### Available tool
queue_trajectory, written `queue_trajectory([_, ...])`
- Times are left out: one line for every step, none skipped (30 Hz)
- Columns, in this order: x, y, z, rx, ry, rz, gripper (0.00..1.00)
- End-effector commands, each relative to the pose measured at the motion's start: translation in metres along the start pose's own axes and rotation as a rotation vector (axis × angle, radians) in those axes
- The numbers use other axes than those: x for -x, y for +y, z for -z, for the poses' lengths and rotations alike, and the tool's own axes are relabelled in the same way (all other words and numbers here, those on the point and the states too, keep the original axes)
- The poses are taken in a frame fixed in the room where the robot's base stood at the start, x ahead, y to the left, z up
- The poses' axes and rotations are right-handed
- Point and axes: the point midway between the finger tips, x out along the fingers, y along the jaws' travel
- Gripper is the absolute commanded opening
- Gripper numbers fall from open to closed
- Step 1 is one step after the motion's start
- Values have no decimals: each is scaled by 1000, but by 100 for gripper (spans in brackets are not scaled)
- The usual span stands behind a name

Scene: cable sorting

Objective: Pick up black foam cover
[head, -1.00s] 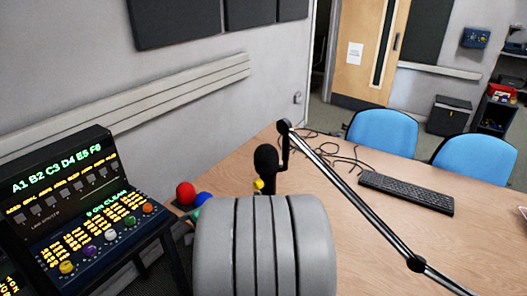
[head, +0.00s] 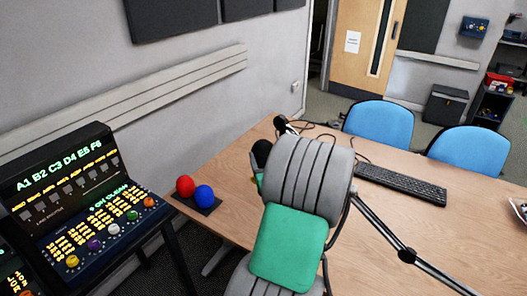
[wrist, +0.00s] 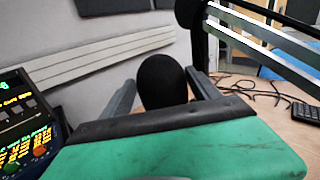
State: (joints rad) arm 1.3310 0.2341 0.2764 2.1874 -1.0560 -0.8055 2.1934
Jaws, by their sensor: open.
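The black foam cover (wrist: 161,82) is a rounded dark cap on the microphone, upright in the middle of the wrist view. In the head view its top (head: 260,152) shows just left of my arm, and the rest is hidden. My gripper (wrist: 163,84) is open, with one grey finger on each side of the foam cover in the wrist view. A gap shows on the left; the right finger looks close to it. I cannot tell whether it touches. The fingers are hidden in the head view.
A jointed microphone boom (head: 405,255) crosses the wooden table (head: 375,240) on the right. Red (head: 185,186) and blue (head: 204,196) balls sit on a dark base at the table's left edge. A lit control panel (head: 85,200) stands left. A keyboard (head: 402,184) lies right.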

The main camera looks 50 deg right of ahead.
Motion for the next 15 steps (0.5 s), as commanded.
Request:
queue_trajectory([-10,1,-4,0,1,-3,71])
queue_trajectory([-16,2,-5,1,0,-4,71])
queue_trajectory([-23,2,-5,1,0,-4,71])
queue_trajectory([-28,2,-3,1,2,-4,71])
queue_trajectory([-33,2,-4,2,1,-3,71])
queue_trajectory([-37,1,-3,1,1,-2,71])
queue_trajectory([-40,1,-2,2,1,-1,71])
queue_trajectory([-41,1,-2,3,0,-1,71])
queue_trajectory([-42,1,-1,3,0,0,71])
queue_trajectory([-42,1,-1,2,0,0,71])
queue_trajectory([-42,1,0,2,0,0,71])
queue_trajectory([-42,1,0,3,0,0,71])
queue_trajectory([-42,1,0,3,0,0,71])
queue_trajectory([-42,1,0,3,1,0,70])
queue_trajectory([-42,1,0,3,1,0,67])
